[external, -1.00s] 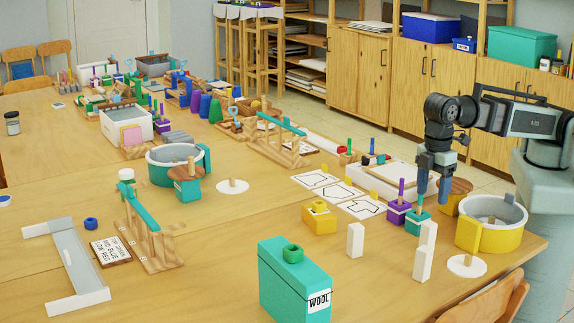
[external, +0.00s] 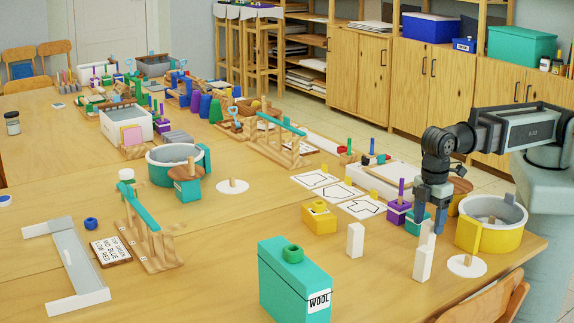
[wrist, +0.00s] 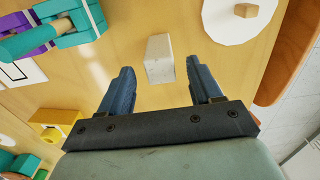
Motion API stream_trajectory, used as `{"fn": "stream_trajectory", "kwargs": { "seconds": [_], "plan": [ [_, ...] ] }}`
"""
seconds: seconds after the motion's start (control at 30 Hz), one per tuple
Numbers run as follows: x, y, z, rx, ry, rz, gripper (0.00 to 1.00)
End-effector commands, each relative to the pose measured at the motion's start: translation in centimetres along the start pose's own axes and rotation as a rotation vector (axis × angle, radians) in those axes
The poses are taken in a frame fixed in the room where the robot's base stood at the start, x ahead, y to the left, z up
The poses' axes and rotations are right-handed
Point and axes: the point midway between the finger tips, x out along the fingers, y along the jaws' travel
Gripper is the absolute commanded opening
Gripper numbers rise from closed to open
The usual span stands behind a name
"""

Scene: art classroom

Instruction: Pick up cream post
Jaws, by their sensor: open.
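A cream post (external: 423,264) stands upright near the table's right front edge, left of a white disc. A second pale piece shows just behind or on top of it; I cannot tell which. Another cream post (external: 355,240) stands further left. In the wrist view, one cream post (wrist: 159,58) lies ahead between the lines of my two fingers. My gripper (external: 431,224) is open and empty, pointing down behind the right post in the external view. In the wrist view, my gripper (wrist: 166,80) has its fingertips on either side, apart from the post.
A teal block with a peg (external: 414,226) and a purple block (external: 398,212) stand close to my gripper. A yellow round bin (external: 497,232) and the white disc (external: 466,265) are to the right. A teal WOOL box (external: 283,287) stands in front.

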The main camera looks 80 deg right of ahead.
Motion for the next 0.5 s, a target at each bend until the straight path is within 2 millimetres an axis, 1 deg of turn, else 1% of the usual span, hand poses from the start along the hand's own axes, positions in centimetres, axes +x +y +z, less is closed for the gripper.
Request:
{"fn": "stream_trajectory", "kwargs": {
  "seconds": [0.33, 0.5],
  "plan": [
    [3.5, -0.1, 0.0, 0.0, -0.002, 0.0, 0.64],
    [4.6, -0.1, -0.1, 0.0, 0.0, 0.0, 0.64]
  ]
}}
